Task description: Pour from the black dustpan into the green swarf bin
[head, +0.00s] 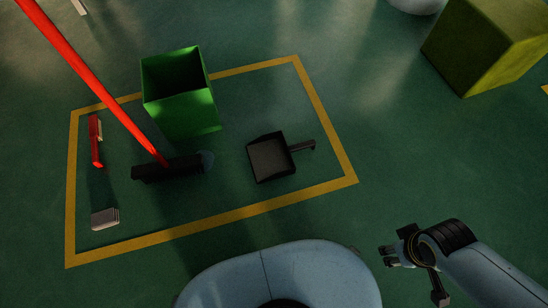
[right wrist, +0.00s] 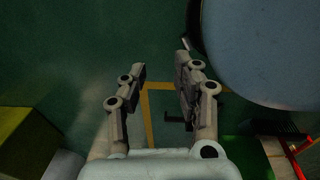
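The black dustpan (head: 270,160) lies on the green floor inside a yellow taped outline, its handle (head: 303,146) pointing right. Its inside is dark, and I cannot tell what it holds. The green swarf bin (head: 190,112) stands upright with its open top up, behind and left of the dustpan and apart from it. My right gripper (head: 388,256) is at the lower right, outside the outline and away from the dustpan. In the right wrist view its two fingers (right wrist: 161,70) are spread with nothing held between them. My left gripper is not in view.
A broom with a red pole (head: 82,75) and black head (head: 160,170) is left of the dustpan. A red tool (head: 95,140) and a small grey block (head: 105,218) lie farther left. A yellow-green box (head: 485,45) stands at top right. Floor right of the outline is clear.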

